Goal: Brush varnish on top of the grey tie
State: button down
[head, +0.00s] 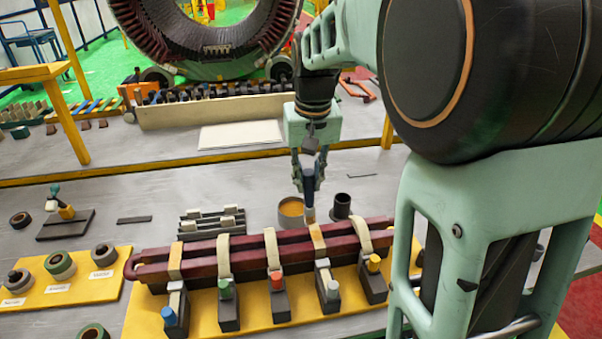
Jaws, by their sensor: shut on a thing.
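My gripper (309,178) is shut on a brush with a dark blue handle (308,184), held upright with its pale tip (309,215) down. The tip is at the far upper end of the fourth tie from the left (317,241); I cannot tell if it touches. This tie wraps over the dark red coil bars (247,249) and looks amber on top. The block in front of it carries a grey peg (333,290), so it appears to be the grey tie. A round pot of amber varnish (291,208) stands just behind the coil, left of the brush.
Other ties cross the coil: the leftmost (176,261) looks amber, the others cream. Blocks with blue, green, red and yellow pegs stand in front. A dark cup (342,206) is right of the brush. Tape rolls sit on a yellow board (88,291) at left. My arm hides the right side.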

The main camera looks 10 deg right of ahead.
jog(key=shift+a+r+p, duration=0.1)
jog(key=shift+r+p, duration=1.75)
jog(key=shift+r, duration=0.65)
